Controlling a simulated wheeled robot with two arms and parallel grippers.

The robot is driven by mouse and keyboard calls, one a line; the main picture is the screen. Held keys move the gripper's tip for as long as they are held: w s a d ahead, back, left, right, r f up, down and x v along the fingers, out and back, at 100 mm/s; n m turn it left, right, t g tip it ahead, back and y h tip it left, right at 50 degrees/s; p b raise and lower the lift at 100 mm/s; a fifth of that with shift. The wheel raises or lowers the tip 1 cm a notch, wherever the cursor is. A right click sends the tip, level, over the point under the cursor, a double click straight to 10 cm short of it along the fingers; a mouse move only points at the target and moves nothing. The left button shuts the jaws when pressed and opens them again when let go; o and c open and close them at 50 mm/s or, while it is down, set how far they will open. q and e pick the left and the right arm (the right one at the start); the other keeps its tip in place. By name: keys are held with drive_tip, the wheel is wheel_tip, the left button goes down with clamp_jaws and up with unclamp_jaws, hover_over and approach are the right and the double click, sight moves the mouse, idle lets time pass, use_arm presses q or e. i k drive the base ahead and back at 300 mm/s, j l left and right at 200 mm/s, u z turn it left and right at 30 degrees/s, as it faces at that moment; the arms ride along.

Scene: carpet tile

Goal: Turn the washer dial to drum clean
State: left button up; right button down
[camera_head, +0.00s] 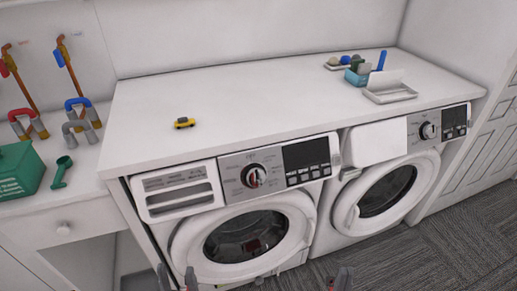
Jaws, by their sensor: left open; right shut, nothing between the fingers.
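Two white front-loading machines stand side by side under a white counter. The left machine (186,236) has a silver panel with a round dial (254,176) that shows a red mark; its labels are too small to read. The right machine (337,237) has a similar dial (428,131). My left gripper (177,279) is open at the bottom edge, below and left of the left machine's door. My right gripper (341,280) is shut and empty at the bottom edge, in front of the gap between the machines. Both are well away from the dials.
Grey carpet (440,250) is free at right.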

sight(255, 176)
drive_tip(key=l+u, duration=0.35)
drive_tip(key=l, duration=0.25)
drive_tip(key=l+u, duration=0.3)
drive_tip(key=l, duration=0.25)
drive_tip(key=k, duration=0.05)
